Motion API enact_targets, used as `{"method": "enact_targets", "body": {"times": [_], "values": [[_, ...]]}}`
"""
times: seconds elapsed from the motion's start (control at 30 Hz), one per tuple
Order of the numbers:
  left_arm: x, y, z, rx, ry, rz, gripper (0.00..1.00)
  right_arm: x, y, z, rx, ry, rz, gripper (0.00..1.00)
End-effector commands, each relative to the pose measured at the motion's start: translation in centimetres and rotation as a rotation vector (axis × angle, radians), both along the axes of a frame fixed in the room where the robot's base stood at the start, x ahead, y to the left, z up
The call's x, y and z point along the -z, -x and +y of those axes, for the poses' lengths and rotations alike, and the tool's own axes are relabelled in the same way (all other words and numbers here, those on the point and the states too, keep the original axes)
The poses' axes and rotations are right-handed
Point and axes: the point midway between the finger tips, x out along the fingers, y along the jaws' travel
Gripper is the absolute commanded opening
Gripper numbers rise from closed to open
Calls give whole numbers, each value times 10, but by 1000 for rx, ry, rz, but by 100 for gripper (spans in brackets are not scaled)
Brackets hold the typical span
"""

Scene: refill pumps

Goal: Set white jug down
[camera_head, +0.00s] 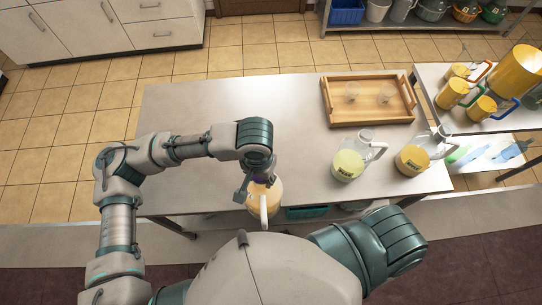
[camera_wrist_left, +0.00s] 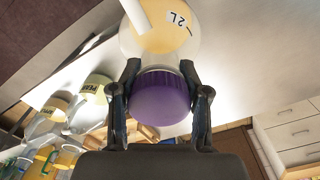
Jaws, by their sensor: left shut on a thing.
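A clear jug (camera_head: 272,197) with orange liquid and a white handle is at the table's front edge in the head view, below my left gripper (camera_head: 258,178). In the left wrist view the jug (camera_wrist_left: 160,38) shows a 2L label and a purple cap (camera_wrist_left: 160,97). My left gripper's fingers (camera_wrist_left: 160,92) are shut on both sides of the cap. I cannot tell whether the jug's base touches the table. My right gripper is not in view.
The grey table (camera_head: 230,100) is clear at left and centre. A pale yellow jug (camera_head: 347,165) and an orange jug (camera_head: 411,160) stand at right. Behind them is a wooden tray (camera_head: 368,118) with two glasses. A side rack (camera_head: 432,85) at far right holds several yellow jugs.

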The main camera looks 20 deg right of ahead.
Motion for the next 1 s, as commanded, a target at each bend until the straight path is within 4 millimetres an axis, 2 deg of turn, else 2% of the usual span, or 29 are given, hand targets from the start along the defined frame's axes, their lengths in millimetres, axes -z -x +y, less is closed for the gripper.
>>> {"method": "enact_targets", "body": {"times": [0.27, 0.5, 0.6, 0.73, 0.87, 1.0], "values": [[2, -55, -8, -8, 6, -2, 0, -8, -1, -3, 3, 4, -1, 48], [7, -109, -30, -6, 2, -3, 0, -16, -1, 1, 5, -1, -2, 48], [9, -125, -36, -3, 1, -4, 0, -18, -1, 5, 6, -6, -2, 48], [11, -137, -41, -2, -1, -4, 0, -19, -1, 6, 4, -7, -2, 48], [15, -140, -39, 0, 1, -4, 0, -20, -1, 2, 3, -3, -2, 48], [29, -140, -37, 0, 1, -3, 0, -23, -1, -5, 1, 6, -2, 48]]}}
